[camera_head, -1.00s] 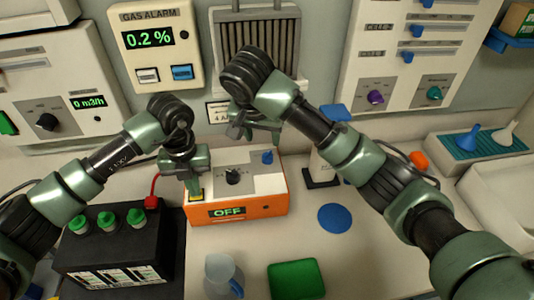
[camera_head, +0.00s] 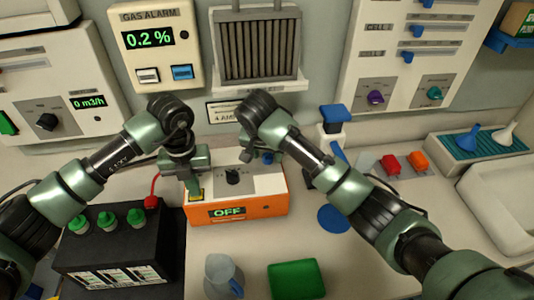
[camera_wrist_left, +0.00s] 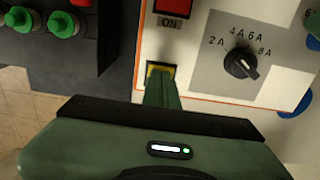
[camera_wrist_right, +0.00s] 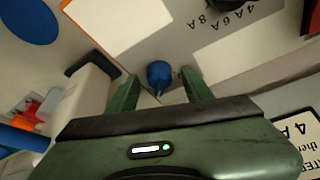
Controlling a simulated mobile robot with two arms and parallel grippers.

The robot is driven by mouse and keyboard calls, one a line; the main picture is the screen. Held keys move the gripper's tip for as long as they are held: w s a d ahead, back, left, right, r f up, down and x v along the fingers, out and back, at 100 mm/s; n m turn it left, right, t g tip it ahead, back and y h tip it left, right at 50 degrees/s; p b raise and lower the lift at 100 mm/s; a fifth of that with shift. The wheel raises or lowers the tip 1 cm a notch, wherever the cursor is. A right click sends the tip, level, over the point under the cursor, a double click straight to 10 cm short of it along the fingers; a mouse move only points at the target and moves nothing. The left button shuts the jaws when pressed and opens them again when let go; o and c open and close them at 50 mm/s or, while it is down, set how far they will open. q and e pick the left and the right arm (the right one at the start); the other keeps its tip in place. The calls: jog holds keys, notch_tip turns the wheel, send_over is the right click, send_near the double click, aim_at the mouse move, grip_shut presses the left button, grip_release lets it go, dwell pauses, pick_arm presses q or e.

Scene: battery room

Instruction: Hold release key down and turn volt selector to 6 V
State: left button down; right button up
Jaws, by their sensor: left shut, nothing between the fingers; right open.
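The orange charger (camera_head: 262,205) has a white top and shows OFF. My left gripper (camera_head: 195,190) is shut and empty, its tip down on the yellow-framed key (camera_wrist_left: 152,72) at the charger's left; the tip hides most of the key. A blue knob (camera_wrist_right: 160,74), which looks like the volt selector, sits at the charger's back right (camera_head: 268,157). My right gripper (camera_wrist_right: 158,90) is open, with the knob between its fingertips in the right wrist view; contact cannot be told. The knob's volt marks are not readable. A black knob (camera_wrist_left: 241,63) is marked 2A to 8A.
A black battery (camera_head: 120,245) with green caps stands left of the charger. A clear jug (camera_head: 222,275) and a green pad (camera_head: 296,279) lie in front. A blue disc (camera_head: 333,218) and a blue-topped bottle (camera_head: 334,120) are to the right.

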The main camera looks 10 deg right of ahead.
grip_shut()
jog(key=shift+n, duration=0.3)
jog(key=n, duration=0.2)
jog(key=n+y, duration=0.2)
jog(key=n, duration=0.1)
jog(key=shift+d+n, duration=0.25)
jog(key=shift+n, duration=0.05)
jog(key=n+y, duration=0.1)
jog(key=n, duration=0.1)
jog(key=n+y, duration=0.1)
jog(key=n, duration=0.2)
jog(key=shift+n+g, duration=0.3)
jog(key=shift+y, duration=0.3)
